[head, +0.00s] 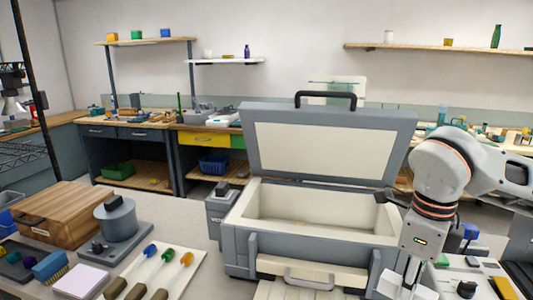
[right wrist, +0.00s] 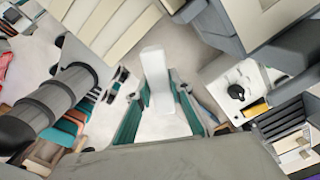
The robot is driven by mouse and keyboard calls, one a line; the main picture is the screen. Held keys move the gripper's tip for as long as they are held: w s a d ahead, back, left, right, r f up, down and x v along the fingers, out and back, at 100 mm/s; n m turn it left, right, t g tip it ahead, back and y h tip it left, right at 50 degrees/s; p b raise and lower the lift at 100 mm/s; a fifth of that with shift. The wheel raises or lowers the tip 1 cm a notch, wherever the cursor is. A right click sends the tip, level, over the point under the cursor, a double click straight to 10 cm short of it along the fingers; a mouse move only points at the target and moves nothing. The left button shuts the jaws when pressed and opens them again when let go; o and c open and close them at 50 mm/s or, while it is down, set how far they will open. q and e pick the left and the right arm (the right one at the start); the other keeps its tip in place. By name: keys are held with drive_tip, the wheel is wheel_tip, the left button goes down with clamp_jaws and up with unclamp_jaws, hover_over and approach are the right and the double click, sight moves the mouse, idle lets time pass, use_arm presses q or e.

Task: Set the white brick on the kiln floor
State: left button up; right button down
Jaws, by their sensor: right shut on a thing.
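The kiln (head: 238,245) stands open in the middle of the head view, its lid (head: 325,152) raised at the back. Its pale inside, with the kiln floor (head: 305,224) low between the walls, looks empty. My right gripper (head: 411,277) hangs at the kiln's front right corner, outside the opening. In the right wrist view, the white brick (right wrist: 156,72) is between the teal fingers of the right gripper (right wrist: 160,92), which are shut on it. My left gripper is not in view.
A wooden box (head: 65,212), a grey round device (head: 118,218) and a white board (head: 158,270) with several coloured-tip tools lie left of the kiln. Small items lie to its right. The raised lid blocks the kiln's back side.

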drive_tip(key=n, duration=0.1)
drive_tip(key=f+n, duration=0.1)
drive_tip(key=n, duration=0.2)
drive_tip(key=shift+w+a+f, duration=0.15)
drive_tip(key=shift+w+f, duration=0.1)
drive_tip(key=shift+f, duration=0.05)
drive_tip(key=n, duration=0.2)
drive_tip(key=f+n, duration=0.1)
drive_tip(key=n, duration=0.1)
drive_tip(key=shift+w+a+f, duration=0.1)
drive_tip(key=shift+w+f, duration=0.1)
drive_tip(key=f+n, duration=0.2)
drive_tip(key=n, duration=0.4)
drive_tip(key=f+n, duration=0.2)
drive_tip(key=n, duration=0.4)
drive_tip(key=w+a+f+n, duration=0.1)
drive_tip(key=f+n, duration=0.2)
drive_tip(key=n, duration=0.3)
drive_tip(key=shift+a+n, duration=0.1)
drive_tip(key=shift+n, duration=0.2)
